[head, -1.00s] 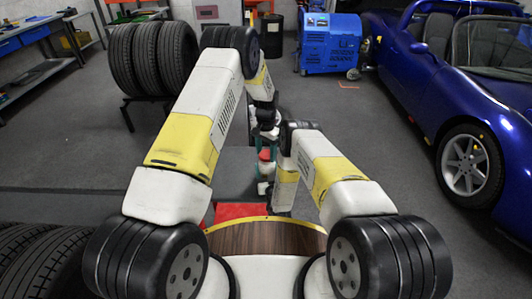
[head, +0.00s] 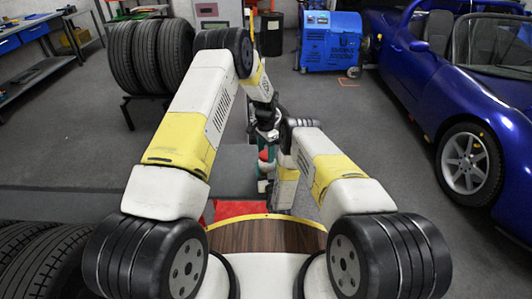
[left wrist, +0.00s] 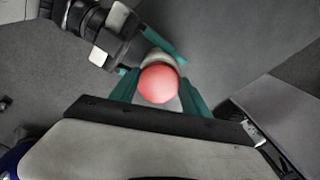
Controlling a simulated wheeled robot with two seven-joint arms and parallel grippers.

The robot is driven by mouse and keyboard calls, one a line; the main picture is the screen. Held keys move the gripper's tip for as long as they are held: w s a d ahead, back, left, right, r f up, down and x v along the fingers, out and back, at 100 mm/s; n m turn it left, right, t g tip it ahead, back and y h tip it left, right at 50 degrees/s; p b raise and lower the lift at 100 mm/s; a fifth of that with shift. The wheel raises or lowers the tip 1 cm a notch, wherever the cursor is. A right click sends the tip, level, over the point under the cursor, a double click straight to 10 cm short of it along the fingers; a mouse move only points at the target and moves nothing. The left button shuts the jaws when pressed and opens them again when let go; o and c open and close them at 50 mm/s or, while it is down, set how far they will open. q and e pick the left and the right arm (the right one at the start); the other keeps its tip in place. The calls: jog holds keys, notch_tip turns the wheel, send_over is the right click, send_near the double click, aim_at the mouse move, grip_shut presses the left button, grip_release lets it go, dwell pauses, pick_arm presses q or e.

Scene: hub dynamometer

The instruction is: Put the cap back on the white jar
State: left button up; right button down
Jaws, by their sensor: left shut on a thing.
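My left gripper (head: 266,146) is low in front of me in the head view, shut on the red cap (head: 265,155). In the left wrist view the round red cap (left wrist: 158,84) sits between its teal fingers. The white jar (left wrist: 157,56) shows as a pale rim just behind the cap, mostly hidden by it. I cannot tell whether cap and jar touch. My right gripper (left wrist: 146,60) has its teal fingers on either side of the jar and appears to hold it. In the head view the right gripper is largely hidden behind my arms.
A wooden round-edged top (head: 266,235) and a red surface (head: 238,209) lie close in front of me. Tyres (head: 150,58) stand at the back left. A blue machine (head: 330,42) and a blue car (head: 455,70) are on the right. Grey floor lies between.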

pick_arm(q)
jog(key=m, duration=0.5)
jog(key=shift+w+m, duration=0.15)
jog(key=shift+m, duration=0.15)
jog(key=m, duration=0.2)
jog(key=shift+m, duration=0.4)
jog(key=m, duration=0.5)
jog(key=shift+w, duration=0.2)
jog(key=m, duration=0.2)
jog(key=shift+m, duration=0.4)
jog(key=m, duration=0.7)
jog(key=shift+w+d+f, duration=0.1)
jog(key=shift+d, duration=0.1)
jog(key=m, duration=0.4)
jog(key=shift+d+m, duration=0.15)
jog(key=shift+m, duration=0.15)
jog(key=m, duration=0.4)
jog(key=shift+m, duration=0.3)
